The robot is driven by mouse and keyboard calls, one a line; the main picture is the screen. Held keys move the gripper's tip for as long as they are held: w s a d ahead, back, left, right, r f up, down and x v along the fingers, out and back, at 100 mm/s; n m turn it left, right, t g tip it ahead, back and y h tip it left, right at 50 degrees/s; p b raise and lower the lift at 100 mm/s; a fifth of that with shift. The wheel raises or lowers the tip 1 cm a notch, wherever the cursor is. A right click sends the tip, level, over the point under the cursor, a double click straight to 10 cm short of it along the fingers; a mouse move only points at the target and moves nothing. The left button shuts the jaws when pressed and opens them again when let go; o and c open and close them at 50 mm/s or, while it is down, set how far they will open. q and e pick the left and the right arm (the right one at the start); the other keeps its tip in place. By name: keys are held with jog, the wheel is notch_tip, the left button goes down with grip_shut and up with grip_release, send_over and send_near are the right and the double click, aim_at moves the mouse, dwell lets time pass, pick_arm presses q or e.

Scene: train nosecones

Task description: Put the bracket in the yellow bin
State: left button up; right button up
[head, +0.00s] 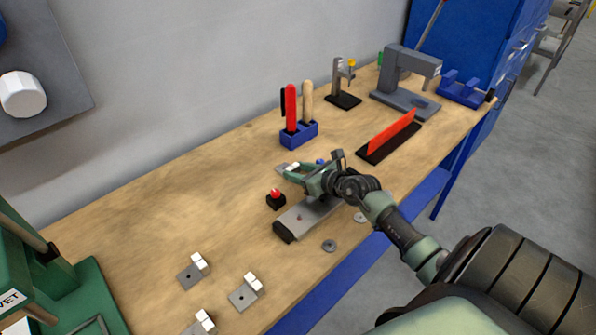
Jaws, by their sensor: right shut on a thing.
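My right gripper (296,172) reaches in from the lower right over the workbench. It is shut on a small bracket (283,168) with a grey plate and a white block, partly hidden by the green fingers. I cannot tell how far above the bench top the bracket is. Similar brackets lie at the lower left: one (191,273), a second (245,293) and a third (201,325) at the bottom edge. No yellow bin shows in this view. My left gripper is not in view.
Below my right gripper are a red button (276,197) and a grey fixture (306,216). Behind stand a blue holder (299,136) with red and wooden handles, a red-edged black tool (391,135) and a grey press (408,75). A green machine (68,285) fills the lower left. The bench's left middle is clear.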

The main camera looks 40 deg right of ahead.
jog(key=o, duration=0.9)
jog(key=shift+f, duration=0.15)
jog(key=shift+o, duration=0.9)
